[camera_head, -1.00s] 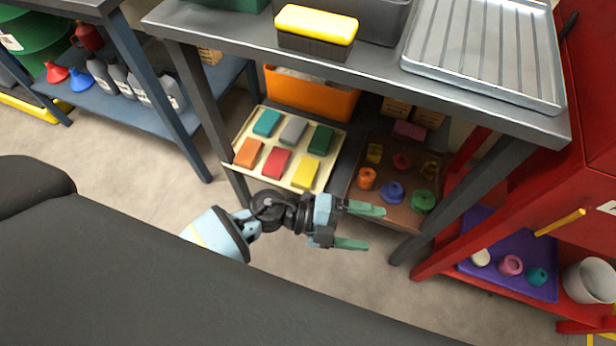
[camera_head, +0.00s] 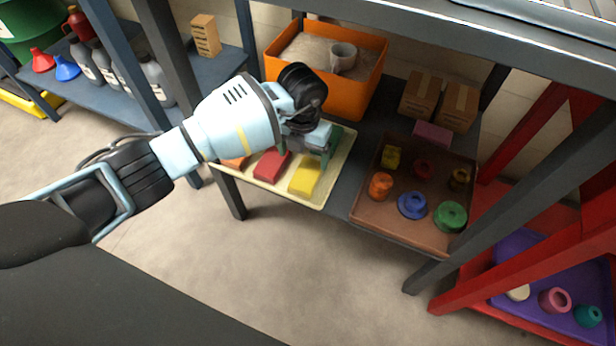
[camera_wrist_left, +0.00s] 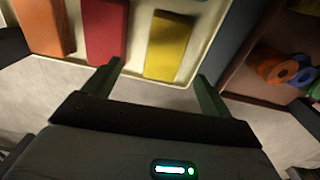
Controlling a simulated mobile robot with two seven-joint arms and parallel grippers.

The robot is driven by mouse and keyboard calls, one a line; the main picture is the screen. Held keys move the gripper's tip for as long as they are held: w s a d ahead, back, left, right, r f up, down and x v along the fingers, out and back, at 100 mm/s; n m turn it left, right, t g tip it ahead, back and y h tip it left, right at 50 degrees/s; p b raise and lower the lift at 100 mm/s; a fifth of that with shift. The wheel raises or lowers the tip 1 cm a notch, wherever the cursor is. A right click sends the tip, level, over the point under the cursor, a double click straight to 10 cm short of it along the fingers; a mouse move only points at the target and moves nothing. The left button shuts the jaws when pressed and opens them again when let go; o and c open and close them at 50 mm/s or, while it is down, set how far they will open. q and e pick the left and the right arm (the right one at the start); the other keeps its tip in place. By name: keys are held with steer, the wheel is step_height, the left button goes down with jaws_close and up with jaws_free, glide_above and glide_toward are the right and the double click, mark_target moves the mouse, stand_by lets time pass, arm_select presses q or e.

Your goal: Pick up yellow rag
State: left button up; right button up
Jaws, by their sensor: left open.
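The yellow rag (camera_head: 305,175) is a folded block lying in the front right part of a cream tray (camera_head: 320,200) on the lower shelf. It also shows in the left wrist view (camera_wrist_left: 168,45), near the tray's front edge. My left gripper (camera_head: 326,150) is over the tray, just behind and above the yellow rag in the head view. In the left wrist view its two green fingers (camera_wrist_left: 155,85) are apart, with nothing between them, and the yellow rag lies beyond the gap. A red rag (camera_head: 271,164) lies left of the yellow one. My right gripper is not in view.
An orange rag (camera_head: 237,162) is partly hidden by my left arm, as is a green rag (camera_head: 336,133) by the gripper. A brown tray (camera_head: 372,212) with several coloured parts stands right of the cream tray. An orange bin (camera_head: 362,85) stands behind. The tabletop (camera_head: 430,42) overhangs the shelf.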

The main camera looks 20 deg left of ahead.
mark_target(307, 173)
arm_select(q)
steer(key=shift+d+f+b, duration=0.1)
steer(key=shift+f+b, duration=0.45)
steer(key=shift+f, duration=1.1)
steer(key=f+b, duration=0.1)
steer(key=f, duration=0.2)
steer(key=f+b, duration=0.1)
steer(key=shift+w+d+f+b, duration=0.15)
steer(key=shift+d+f+b, duration=0.05)
steer(key=shift+d+b, duration=0.1)
steer(key=shift+f, duration=0.15)
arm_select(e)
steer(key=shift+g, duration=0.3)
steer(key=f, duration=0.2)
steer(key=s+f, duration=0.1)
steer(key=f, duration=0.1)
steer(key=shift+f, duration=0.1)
